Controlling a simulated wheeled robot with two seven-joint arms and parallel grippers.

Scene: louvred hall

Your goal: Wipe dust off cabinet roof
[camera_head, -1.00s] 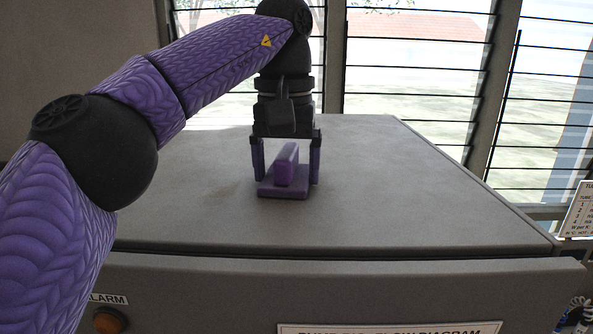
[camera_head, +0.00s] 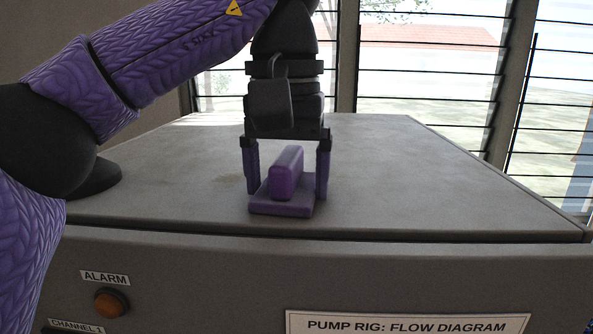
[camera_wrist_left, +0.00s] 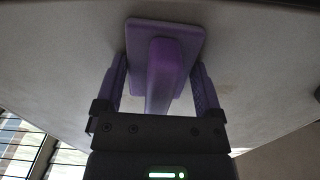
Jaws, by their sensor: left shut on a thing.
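The grey cabinet roof (camera_head: 400,190) is a broad flat top with faint brownish smudges. A purple wiping block (camera_head: 285,207) with a flat base and a raised bar handle sits on it near the front edge. My left gripper (camera_head: 286,192) points down, its purple fingers on either side of the handle, shut on the block. The base appears to rest on the roof. In the left wrist view the block (camera_wrist_left: 141,35) lies between the fingers (camera_wrist_left: 157,88) against the roof. The roof under the block is hidden. My right gripper is not in view.
The cabinet front has an orange alarm lamp (camera_head: 111,303) and a flow diagram plate (camera_head: 405,323). Louvred windows (camera_head: 430,60) stand behind the cabinet. The roof to the right of the block is clear.

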